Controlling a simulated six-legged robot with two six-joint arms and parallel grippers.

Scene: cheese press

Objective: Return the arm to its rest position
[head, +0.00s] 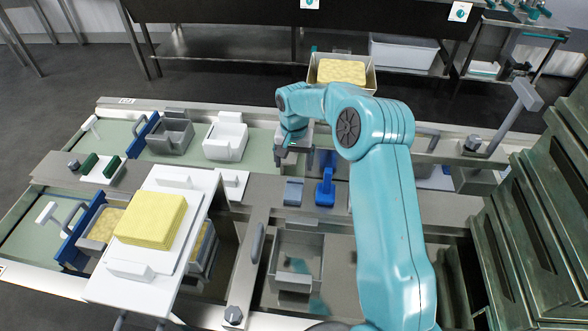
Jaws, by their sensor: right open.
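My right arm, teal, rises from the bottom right of the head view and bends over at the top. Its gripper (292,150) points down over the middle of the workbench (265,190). The gripper is open, small in the picture and partly hidden by its own wrist. I see nothing held in it. A blue fixture (325,190) stands just right of and nearer than the gripper. My left gripper is not in view.
A yellow cheese block (152,220) lies on a white board at the left. Another yellow block (341,71) sits in a tray behind the arm. A grey mould (170,135) and white mould (226,138) stand at the back left. Dark green stacked panels (545,200) stand at right.

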